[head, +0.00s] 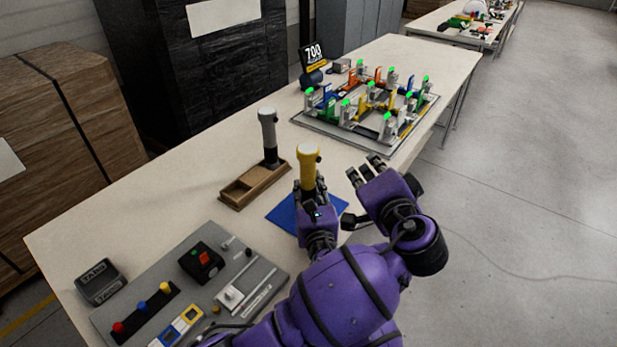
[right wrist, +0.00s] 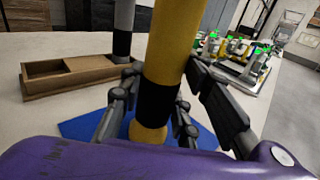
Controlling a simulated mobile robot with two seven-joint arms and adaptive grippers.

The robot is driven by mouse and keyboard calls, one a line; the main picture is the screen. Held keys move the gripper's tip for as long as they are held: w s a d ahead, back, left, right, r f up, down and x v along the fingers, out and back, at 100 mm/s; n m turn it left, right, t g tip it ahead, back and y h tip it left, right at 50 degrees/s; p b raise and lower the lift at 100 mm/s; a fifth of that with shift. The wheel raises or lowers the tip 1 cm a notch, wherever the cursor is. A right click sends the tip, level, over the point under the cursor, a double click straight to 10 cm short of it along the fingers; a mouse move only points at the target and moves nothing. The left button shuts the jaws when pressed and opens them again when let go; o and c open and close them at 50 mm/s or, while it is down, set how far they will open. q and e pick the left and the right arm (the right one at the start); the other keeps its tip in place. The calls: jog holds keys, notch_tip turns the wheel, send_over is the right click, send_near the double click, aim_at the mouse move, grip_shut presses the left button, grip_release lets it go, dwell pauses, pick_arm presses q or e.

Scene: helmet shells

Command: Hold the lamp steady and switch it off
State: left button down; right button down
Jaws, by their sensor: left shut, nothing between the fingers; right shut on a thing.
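A yellow lamp (head: 309,165) with a black band stands upright over a blue mat (head: 283,214). My right gripper (head: 311,194) is shut around its lower part. In the right wrist view, the lamp's yellow shaft (right wrist: 170,50) rises between the fingers (right wrist: 160,105), and its rounded lower end is over the mat. I cannot tell whether that end touches the mat. A small dark knob shows on the side of the lamp's head. I cannot tell whether the lamp is lit. My left gripper (head: 364,170) is shut and empty, to the right of the lamp and apart from it.
A grey lamp-like post (head: 268,135) stands at a wooden tray (head: 238,193) left of the yellow lamp. A grey panel with buttons and switches (head: 262,272) lies at the front left. A fixture board with green-topped clamps (head: 425,108) is behind. Bare table lies left of the tray.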

jog(key=c, duration=1.2)
grip_release()
